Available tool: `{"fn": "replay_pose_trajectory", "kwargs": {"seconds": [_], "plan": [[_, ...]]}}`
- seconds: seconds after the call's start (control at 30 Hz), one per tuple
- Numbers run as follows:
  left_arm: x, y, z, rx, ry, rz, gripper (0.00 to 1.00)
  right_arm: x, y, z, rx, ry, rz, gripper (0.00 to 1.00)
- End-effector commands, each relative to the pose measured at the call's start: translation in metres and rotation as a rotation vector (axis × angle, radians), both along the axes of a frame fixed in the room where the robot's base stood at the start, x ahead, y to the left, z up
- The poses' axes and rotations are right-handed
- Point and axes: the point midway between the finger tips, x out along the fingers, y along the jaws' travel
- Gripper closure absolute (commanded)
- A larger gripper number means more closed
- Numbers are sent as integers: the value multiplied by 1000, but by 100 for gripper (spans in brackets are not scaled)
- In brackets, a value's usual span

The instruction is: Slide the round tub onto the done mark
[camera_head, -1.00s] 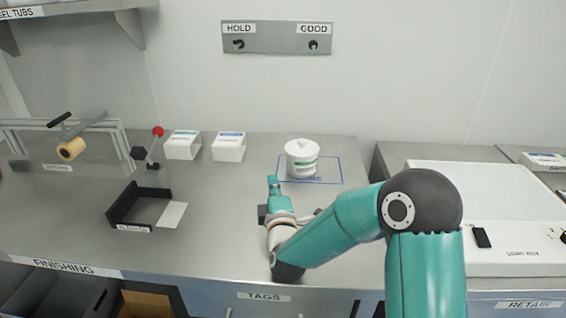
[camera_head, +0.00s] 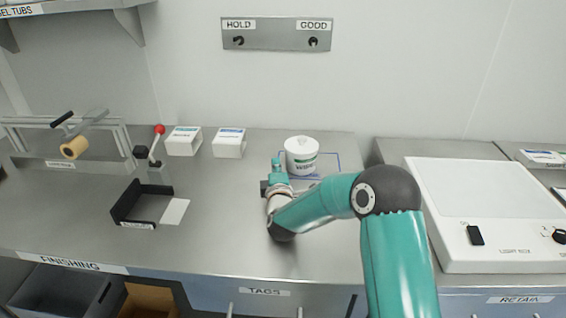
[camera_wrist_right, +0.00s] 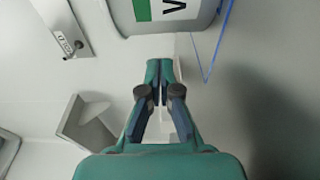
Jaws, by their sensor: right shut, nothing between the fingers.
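The round tub (camera_head: 301,155) is white with a green and dark label and stands upright on the bench. It stands within the blue outline (camera_head: 338,160) drawn there, at its left part; my arm hides some of the outline's front. In the right wrist view the tub (camera_wrist_right: 165,18) is just ahead of the fingers, and a corner of the blue outline (camera_wrist_right: 207,78) shows to its right. My right gripper (camera_head: 276,162) is shut and empty, close to the tub's left front side. I cannot tell whether it touches the tub. My left gripper is not in view.
Two white boxes (camera_head: 184,141) (camera_head: 229,143) stand at the back, left of the tub. A black corner fixture (camera_head: 140,205) with a white card (camera_head: 174,211) lies front left. The light box (camera_head: 480,210) stands at right. The bench's front middle is clear.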

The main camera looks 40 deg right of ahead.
Motion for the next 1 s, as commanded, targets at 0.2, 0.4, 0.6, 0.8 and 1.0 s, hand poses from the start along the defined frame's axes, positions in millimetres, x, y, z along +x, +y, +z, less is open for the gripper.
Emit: {"fn": "replay_pose_trajectory", "kwargs": {"seconds": [0.2,0.4,0.6,0.8,1.0], "plan": [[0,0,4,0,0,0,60,-6,-18,0,0,0,2,100],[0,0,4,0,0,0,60,-6,-20,0,1,0,2,100],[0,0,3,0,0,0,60,-7,-21,0,0,-1,1,100],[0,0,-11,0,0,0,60,-13,-45,-2,-1,-3,-3,100],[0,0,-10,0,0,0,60,-14,-48,0,0,-1,2,100]]}}
